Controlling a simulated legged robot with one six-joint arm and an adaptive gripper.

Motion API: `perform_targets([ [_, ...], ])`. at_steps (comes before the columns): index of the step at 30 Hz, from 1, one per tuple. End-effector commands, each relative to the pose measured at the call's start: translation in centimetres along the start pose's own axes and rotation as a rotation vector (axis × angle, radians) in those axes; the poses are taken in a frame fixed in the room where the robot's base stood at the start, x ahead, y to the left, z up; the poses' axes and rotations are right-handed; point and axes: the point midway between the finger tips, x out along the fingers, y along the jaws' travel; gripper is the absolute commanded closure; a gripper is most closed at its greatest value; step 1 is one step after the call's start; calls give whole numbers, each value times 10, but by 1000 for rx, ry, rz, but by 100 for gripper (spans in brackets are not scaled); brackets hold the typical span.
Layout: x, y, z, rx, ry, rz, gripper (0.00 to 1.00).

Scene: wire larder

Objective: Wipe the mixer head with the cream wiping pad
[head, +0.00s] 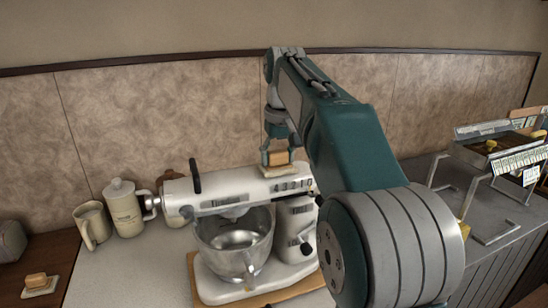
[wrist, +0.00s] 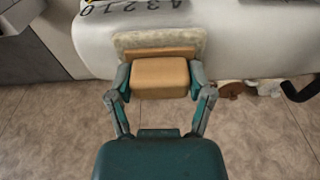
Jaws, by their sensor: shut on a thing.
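The mixer is white with a metal bowl (head: 235,240), and its mixer head (head: 232,192) lies level above the bowl in the head view. The mixer head also fills the top of the wrist view (wrist: 235,45). My gripper (head: 279,150) is over the right part of the head, near the dial numbers. In the wrist view my gripper (wrist: 160,85) is shut on the tan block handle of the cream wiping pad (wrist: 135,41). The pad's cream underside (head: 280,172) is at the top surface of the head; I cannot tell whether it touches.
A cream canister (head: 124,208) and a cream mug (head: 92,225) stand left of the mixer. Another block-topped pad (head: 38,285) lies on the brown surface at the lower left. A wire rack (head: 490,165) stands at the right. The pale counter (head: 130,275) is clear in front of the canister.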

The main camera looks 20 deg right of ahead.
Motion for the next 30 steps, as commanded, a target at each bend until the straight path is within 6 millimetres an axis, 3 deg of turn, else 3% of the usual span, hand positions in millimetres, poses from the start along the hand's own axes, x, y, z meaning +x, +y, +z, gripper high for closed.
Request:
perform_targets([
  [18, 3, -30, 0, -2, 1, 0, 71],
  [30, 4, -36, 0, -2, -3, -2, 71],
])
